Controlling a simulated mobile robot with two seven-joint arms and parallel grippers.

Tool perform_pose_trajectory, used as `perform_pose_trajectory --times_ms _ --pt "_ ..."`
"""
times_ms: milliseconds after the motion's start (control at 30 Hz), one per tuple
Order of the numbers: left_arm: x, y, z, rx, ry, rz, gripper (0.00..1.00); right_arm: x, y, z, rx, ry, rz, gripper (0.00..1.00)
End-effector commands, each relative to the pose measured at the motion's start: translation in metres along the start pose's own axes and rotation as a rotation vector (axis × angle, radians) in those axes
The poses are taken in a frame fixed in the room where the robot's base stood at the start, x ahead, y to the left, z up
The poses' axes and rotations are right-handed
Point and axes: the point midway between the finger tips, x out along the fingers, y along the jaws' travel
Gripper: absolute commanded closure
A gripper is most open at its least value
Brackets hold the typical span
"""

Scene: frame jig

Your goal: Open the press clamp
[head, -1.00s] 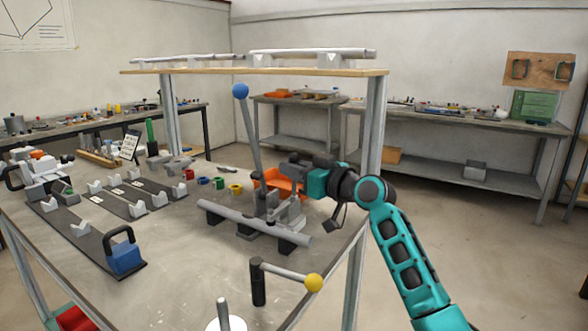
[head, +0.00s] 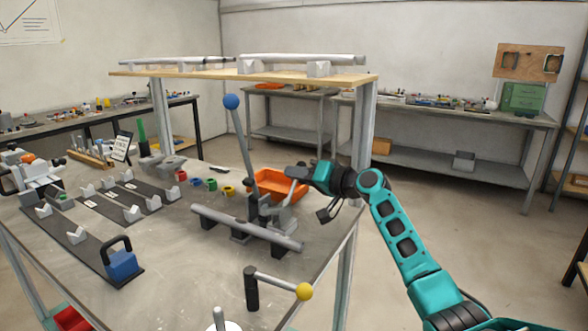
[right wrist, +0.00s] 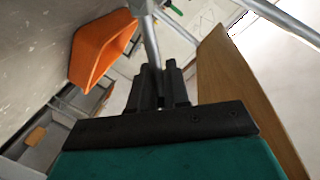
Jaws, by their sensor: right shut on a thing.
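The press clamp (head: 240,212) is a grey device on the near table, beside a long grey tube (head: 215,217) lying across dark blocks. A tall grey lever with a blue ball (head: 232,101) rises at it and leans a little left. My right gripper (head: 291,172) is at the upper right of the clamp, shut on a grey bar that looks like the clamp's handle. In the right wrist view the dark fingers (right wrist: 160,88) close around this grey bar (right wrist: 150,42). The fingers hide the gripped part. My left gripper is not in view.
An orange tray (head: 262,181) lies just behind the clamp. A black post with a yellow-ball lever (head: 304,291) stands at the front. A shelf board (head: 200,78) spans above the table. A blue block with a black handle (head: 121,263) sits at left.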

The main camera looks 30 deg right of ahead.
Motion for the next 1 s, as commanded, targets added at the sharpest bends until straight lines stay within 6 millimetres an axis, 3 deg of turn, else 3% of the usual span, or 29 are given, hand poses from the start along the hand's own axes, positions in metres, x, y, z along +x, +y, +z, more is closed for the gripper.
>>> perform_pose_trajectory --times_ms 500,1000 --pt "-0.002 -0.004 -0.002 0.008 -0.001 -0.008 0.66 0.007 0.032 0.007 0.409 -0.081 0.0 1.0" --pt "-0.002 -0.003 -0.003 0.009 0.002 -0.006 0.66 0.008 0.042 0.012 0.538 -0.106 0.0 1.0"
